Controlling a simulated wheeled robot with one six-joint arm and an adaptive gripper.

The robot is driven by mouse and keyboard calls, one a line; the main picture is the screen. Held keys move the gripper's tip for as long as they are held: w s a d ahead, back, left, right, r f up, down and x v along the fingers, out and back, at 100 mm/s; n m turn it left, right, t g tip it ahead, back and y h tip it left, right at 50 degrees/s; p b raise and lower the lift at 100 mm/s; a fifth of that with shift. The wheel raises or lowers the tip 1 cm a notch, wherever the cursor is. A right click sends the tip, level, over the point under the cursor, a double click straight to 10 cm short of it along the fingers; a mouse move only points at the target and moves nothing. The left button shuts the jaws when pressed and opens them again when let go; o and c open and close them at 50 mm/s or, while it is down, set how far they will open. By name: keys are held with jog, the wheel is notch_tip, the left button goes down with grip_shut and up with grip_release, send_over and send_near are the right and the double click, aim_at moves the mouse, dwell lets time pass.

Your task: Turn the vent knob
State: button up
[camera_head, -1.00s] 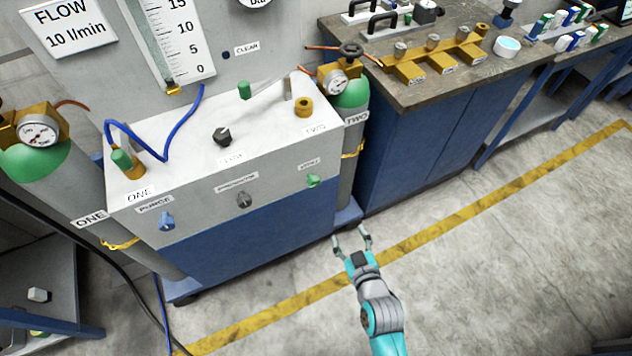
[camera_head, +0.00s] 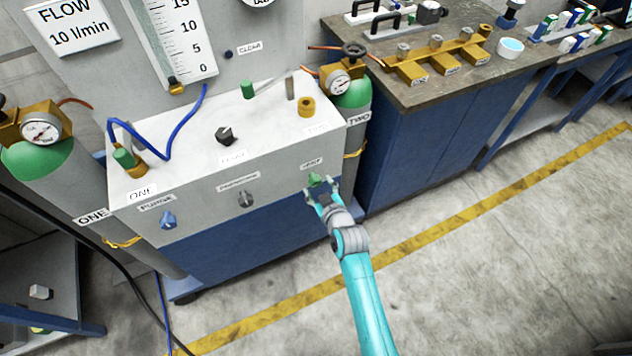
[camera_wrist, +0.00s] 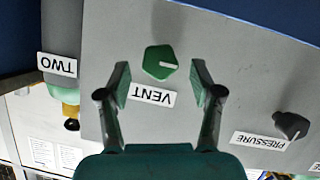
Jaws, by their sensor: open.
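The green vent knob (camera_head: 315,179) is on the front panel of the grey and blue cabinet (camera_head: 275,205), at its right end below the VENT label. In the wrist view the vent knob (camera_wrist: 159,62) has a pale pointer line and its label (camera_wrist: 152,95) appears upside down. My gripper (camera_head: 322,186) is at the knob in the head view. In the wrist view my gripper (camera_wrist: 160,82) is open, with one finger on each side of the knob and visible gaps to both. Nothing is held.
A dark pressure knob (camera_head: 246,199) and a blue purge knob (camera_head: 168,219) are further left on the same panel. Gas cylinder TWO (camera_head: 352,120) stands just right of the cabinet, beside a blue workbench (camera_head: 420,150). The floor in front is clear.

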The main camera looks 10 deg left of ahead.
aim_at(317, 184)
jog(key=shift+x, duration=1.65)
jog(key=c, duration=1.1)
